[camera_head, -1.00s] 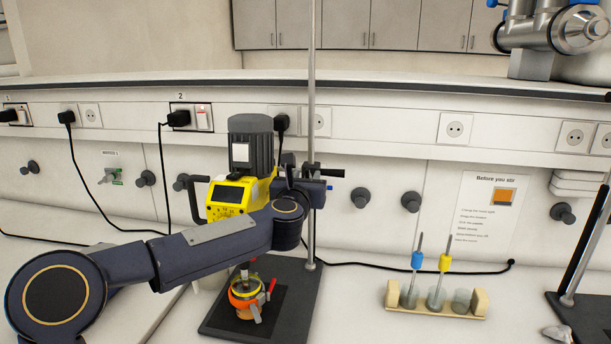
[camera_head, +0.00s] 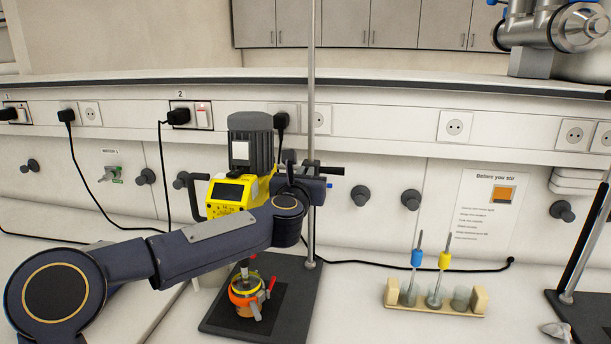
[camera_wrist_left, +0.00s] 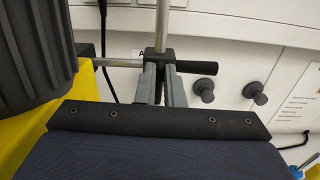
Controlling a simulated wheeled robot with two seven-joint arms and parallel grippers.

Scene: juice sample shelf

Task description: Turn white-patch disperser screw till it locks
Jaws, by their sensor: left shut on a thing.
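The disperser (camera_head: 238,192) has a yellow body, a dark motor on top and a white patch on the motor. It hangs on an upright metal stand rod (camera_head: 311,100) above an orange-rimmed vessel (camera_head: 245,297). My left gripper (camera_wrist_left: 162,80) is at the dark clamp (camera_wrist_left: 160,60) on the rod, with its grey fingers close together. It is shut on the clamp's screw, which is mostly hidden between the fingers. A black handle (camera_wrist_left: 194,67) sticks out right of the clamp. In the head view my left wrist covers most of the gripper. My right gripper is out of view.
The vessel stands on a dark base plate (camera_head: 222,320). A wooden rack (camera_head: 480,300) with several glass cups and two stirring rods is to the right. Cables hang along the wall behind. A printed notice (camera_head: 490,205) is on the wall. Bench between base and rack is clear.

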